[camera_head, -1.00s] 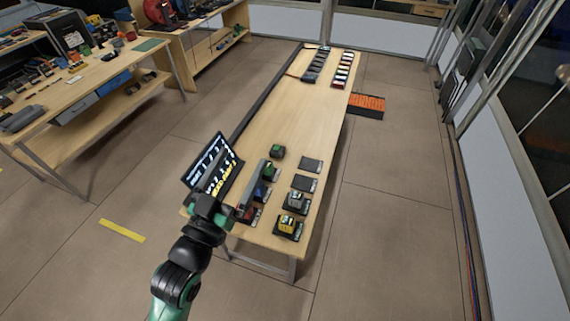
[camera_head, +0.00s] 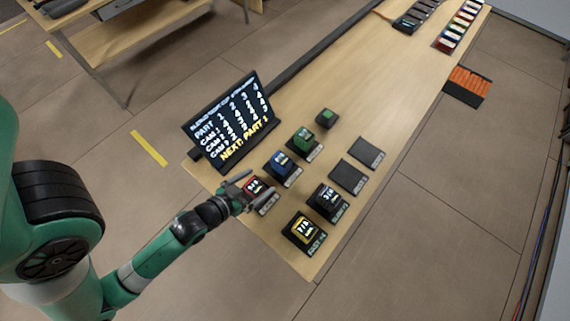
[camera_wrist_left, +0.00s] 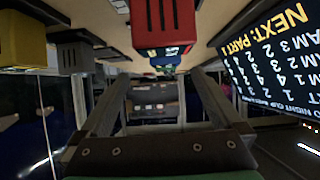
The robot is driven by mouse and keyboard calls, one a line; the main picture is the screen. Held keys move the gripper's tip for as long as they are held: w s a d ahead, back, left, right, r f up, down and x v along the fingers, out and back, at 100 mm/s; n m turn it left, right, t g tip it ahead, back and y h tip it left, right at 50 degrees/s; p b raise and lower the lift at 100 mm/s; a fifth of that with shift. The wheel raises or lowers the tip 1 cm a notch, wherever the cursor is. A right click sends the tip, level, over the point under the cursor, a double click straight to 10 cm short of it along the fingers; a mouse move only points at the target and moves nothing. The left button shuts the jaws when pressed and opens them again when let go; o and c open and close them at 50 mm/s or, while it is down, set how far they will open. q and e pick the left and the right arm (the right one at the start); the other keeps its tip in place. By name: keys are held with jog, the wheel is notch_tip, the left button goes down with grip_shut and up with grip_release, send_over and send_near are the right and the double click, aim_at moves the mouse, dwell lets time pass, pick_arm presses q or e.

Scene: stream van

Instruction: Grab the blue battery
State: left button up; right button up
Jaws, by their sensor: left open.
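The blue battery (camera_head: 281,165) sits on a dark pad on the wooden table, between the red battery (camera_head: 255,189) and the green battery (camera_head: 304,140). My left gripper (camera_head: 261,185) is open at the table's near left edge, its fingers around or over the red battery; I cannot tell whether they touch it. The blue battery lies just beyond the fingertips. The left wrist view is upside down; there the blue battery (camera_wrist_left: 165,60) is partly hidden behind the red one (camera_wrist_left: 163,22), and the open fingers (camera_wrist_left: 161,78) show below with nothing between them. My right gripper is not in view.
A lit screen (camera_head: 228,118) stands left of the batteries, close to the gripper. Dark (camera_head: 328,201) and yellow (camera_head: 304,229) batteries stand nearer the front right. Two pads (camera_head: 347,177) look empty. A small green-topped block (camera_head: 326,118) stands farther back.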

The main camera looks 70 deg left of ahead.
aim_at(277, 166)
pick_arm(q)
jog(key=shift+w+a+f, duration=0.1)
jog(key=shift+w+a, duration=0.2)
jog(key=shift+a, duration=0.1)
jog(key=shift+w+a+f, duration=0.1)
jog(key=shift+w+f, duration=0.15)
jog(key=b+x, duration=0.1)
jog(key=x, duration=0.4)
jog(key=shift+w+a+f+b, duration=0.1)
jog(key=shift+w+a+b, duration=0.05)
jog(key=shift+w+b, duration=0.15)
jog(key=b+x, duration=0.2)
jog(key=x, duration=0.3)
jog(key=shift+a, duration=0.25)
jog(key=shift+s, duration=0.1)
jog(key=shift+c, duration=0.2)
grip_shut()
